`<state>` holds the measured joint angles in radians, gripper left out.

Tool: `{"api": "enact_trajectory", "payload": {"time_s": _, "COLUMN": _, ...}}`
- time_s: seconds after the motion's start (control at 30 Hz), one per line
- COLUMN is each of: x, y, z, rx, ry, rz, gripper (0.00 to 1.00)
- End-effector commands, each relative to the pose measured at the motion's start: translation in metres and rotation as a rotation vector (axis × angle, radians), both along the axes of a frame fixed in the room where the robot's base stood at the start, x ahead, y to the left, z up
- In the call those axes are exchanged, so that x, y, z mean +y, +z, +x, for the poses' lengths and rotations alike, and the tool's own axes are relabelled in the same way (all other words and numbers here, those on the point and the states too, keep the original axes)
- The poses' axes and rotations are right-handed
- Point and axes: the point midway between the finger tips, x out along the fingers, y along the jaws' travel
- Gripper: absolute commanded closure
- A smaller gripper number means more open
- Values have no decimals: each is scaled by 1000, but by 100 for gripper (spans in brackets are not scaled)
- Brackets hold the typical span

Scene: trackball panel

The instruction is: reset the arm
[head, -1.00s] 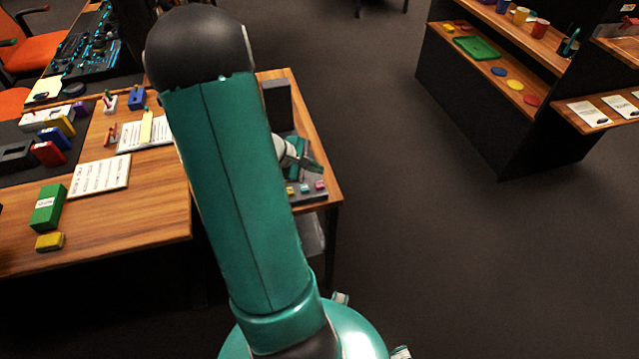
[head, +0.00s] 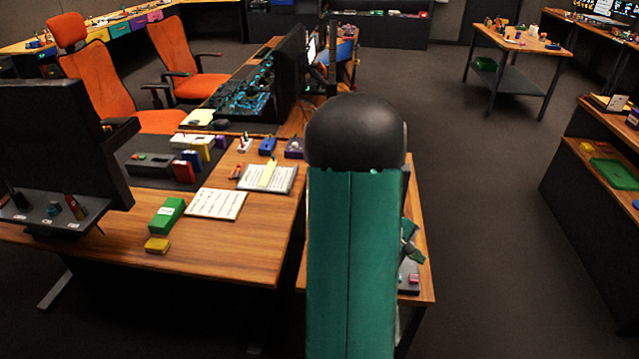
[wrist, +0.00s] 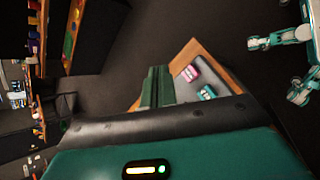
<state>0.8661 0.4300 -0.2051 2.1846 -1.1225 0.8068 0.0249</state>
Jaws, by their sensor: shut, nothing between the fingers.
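My gripper (head: 411,247) shows only in part in the head view, right of my arm and over the side desk (head: 425,285). In the wrist view, its green fingers (wrist: 156,88) are together with nothing between them. Beyond the fingertips is a grey panel (wrist: 182,90) with a pink button (wrist: 190,73) and a teal button (wrist: 207,93). The panel also shows partly in the head view (head: 409,271), largely behind my arm. The trackball cannot be made out. I cannot tell whether the fingers touch the panel.
The long desk (head: 235,260) at left holds a green box (head: 166,215), a yellow block (head: 157,245), papers (head: 217,204) and a monitor (head: 60,135). Shelves (head: 590,185) stand at right. Open floor (head: 490,220) lies between the side desk and the shelves.

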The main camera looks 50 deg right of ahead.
Motion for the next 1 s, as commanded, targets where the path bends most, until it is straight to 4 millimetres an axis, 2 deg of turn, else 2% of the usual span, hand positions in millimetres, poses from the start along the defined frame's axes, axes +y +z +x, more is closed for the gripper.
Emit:
{"api": "enact_trajectory", "payload": {"time_s": 0.17, "x": 0, "y": 1, "z": 1, "rx": -2, "ry": 0, "rz": -1, "gripper": 100}}
{"api": "enact_trajectory", "payload": {"time_s": 0.27, "x": 5, "y": 7, "z": 11, "rx": -25, "ry": 4, "rz": -9, "gripper": 100}}
{"api": "enact_trajectory", "payload": {"time_s": 0.37, "x": 21, "y": 25, "z": 38, "rx": -88, "ry": 11, "rz": -25, "gripper": 100}}
{"api": "enact_trajectory", "payload": {"time_s": 0.43, "x": 40, "y": 42, "z": 63, "rx": -153, "ry": 19, "rz": -37, "gripper": 100}}
{"api": "enact_trajectory", "payload": {"time_s": 0.57, "x": 87, "y": 76, "z": 110, "rx": -297, "ry": 37, "rz": -38, "gripper": 100}}
{"api": "enact_trajectory", "payload": {"time_s": 0.7, "x": 145, "y": 109, "z": 151, "rx": -455, "ry": 66, "rz": -13, "gripper": 100}}
{"api": "enact_trajectory", "payload": {"time_s": 0.83, "x": 205, "y": 137, "z": 178, "rx": -596, "ry": 96, "rz": 37, "gripper": 100}}
{"api": "enact_trajectory", "payload": {"time_s": 1.0, "x": 286, "y": 170, "z": 196, "rx": -771, "ry": 147, "rz": 136, "gripper": 100}}
